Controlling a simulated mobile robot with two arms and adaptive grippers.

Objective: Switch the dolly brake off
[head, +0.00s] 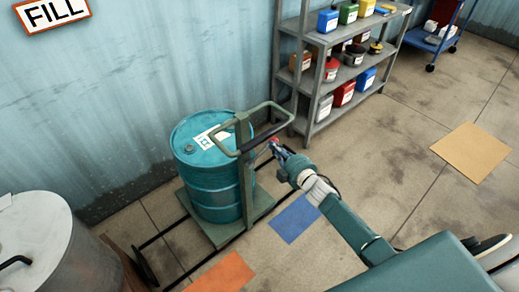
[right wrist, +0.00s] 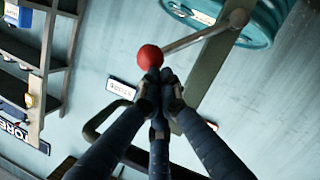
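The dolly (head: 213,232) carries a teal drum (head: 217,195) and has a grey-green push handle (head: 243,128) on its right side. The brake lever shows in the right wrist view as a thin rod (right wrist: 200,36) ending in a red knob (right wrist: 150,57). My right gripper (head: 274,146) is beside the handle frame. In the right wrist view its fingertips (right wrist: 160,77) are together right at the knob, which shows just beyond them. I cannot tell whether they touch it. The drum's lower edge (right wrist: 222,22) shows there too. My left gripper is not in view.
A grey shelf (head: 320,90) with several coloured containers stands behind the gripper. A metal tank (head: 35,245) is at the lower left. Blue (head: 295,219), orange (head: 224,275) and tan (head: 472,152) squares mark the floor. The floor on the right is largely clear.

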